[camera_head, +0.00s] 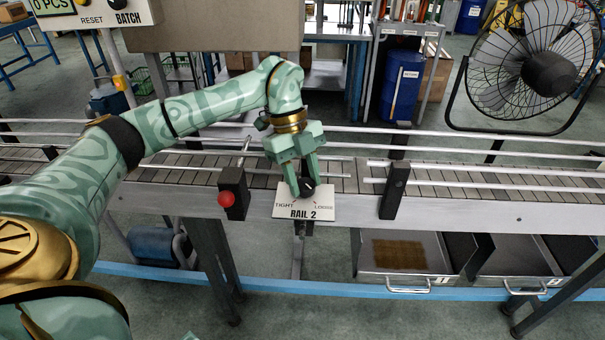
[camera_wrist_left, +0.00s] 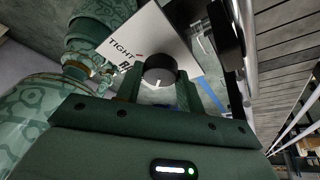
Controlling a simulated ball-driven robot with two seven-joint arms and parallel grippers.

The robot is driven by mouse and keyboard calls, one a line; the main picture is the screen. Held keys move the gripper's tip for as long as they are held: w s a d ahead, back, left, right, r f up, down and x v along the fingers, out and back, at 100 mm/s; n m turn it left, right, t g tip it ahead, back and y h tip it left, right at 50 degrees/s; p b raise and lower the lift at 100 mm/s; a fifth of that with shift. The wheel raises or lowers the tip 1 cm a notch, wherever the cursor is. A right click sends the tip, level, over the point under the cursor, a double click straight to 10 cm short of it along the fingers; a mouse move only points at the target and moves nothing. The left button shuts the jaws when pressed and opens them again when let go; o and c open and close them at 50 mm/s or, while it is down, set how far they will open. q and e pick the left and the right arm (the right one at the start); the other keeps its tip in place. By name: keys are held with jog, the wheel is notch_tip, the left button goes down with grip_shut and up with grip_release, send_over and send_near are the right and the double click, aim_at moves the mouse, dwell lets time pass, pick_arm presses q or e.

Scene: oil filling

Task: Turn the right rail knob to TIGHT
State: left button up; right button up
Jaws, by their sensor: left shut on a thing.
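The RAIL 2 plate (camera_head: 303,206) is a white panel on the conveyor's front edge, marked TIGHT at left and LOOSE at right. Its black knob (camera_head: 307,186) sits at the plate's upper middle. My left gripper (camera_head: 307,188) reaches down from above and is shut on the knob, one finger on each side. In the left wrist view the knob (camera_wrist_left: 160,70) shows between the fingers, with a pale mark on its face. The TIGHT label shows on the plate (camera_wrist_left: 140,40) there; LOOSE is hidden.
A black post with a red ball (camera_head: 226,198) stands just left of the plate. Another black rail bracket (camera_head: 394,190) stands to the right. Metal guide rails run along the conveyor (camera_head: 455,205). Open drawers (camera_head: 408,282) are below, and a fan (camera_head: 548,73) stands behind at right.

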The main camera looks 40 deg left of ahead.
pick_arm(q)
jog(key=m+p, duration=0.2)
jog(key=m+g+y+p, duration=0.1)
jog(key=m+p, duration=0.1)
jog(key=p, duration=0.1)
jog(key=m+g+p, duration=0.1)
jog(key=m+p, duration=0.1)
jog(key=shift+w+d+r+m, duration=0.15)
jog(key=shift+w+r+m, duration=0.05)
jog(key=shift+r+m, duration=0.15)
jog(key=m+y+p, duration=0.1)
jog(key=m+p, duration=0.1)
jog(key=m+g+y+p, duration=0.1)
jog(key=m+p, duration=0.1)
jog(key=m, duration=0.1)
jog(key=shift+w+d+f+m, duration=0.1)
jog(key=shift+m, duration=0.15)
jog(key=m+y+p, duration=0.1)
jog(key=m, duration=0.2)
jog(key=shift+d+y+p, duration=0.1)
jog(key=shift+y+p, duration=0.2)
jog(key=shift+p, duration=0.1)
jog(key=shift+f+m+y+p, duration=0.15)
jog(key=shift+m+y+p, duration=0.2)
jog(key=shift+m, duration=0.55)
pick_arm(e)
notch_tip(320, 180, up, 14)
jog(key=w+t, duration=0.1)
jog(key=w, duration=0.2)
jog(key=shift+r, duration=0.1)
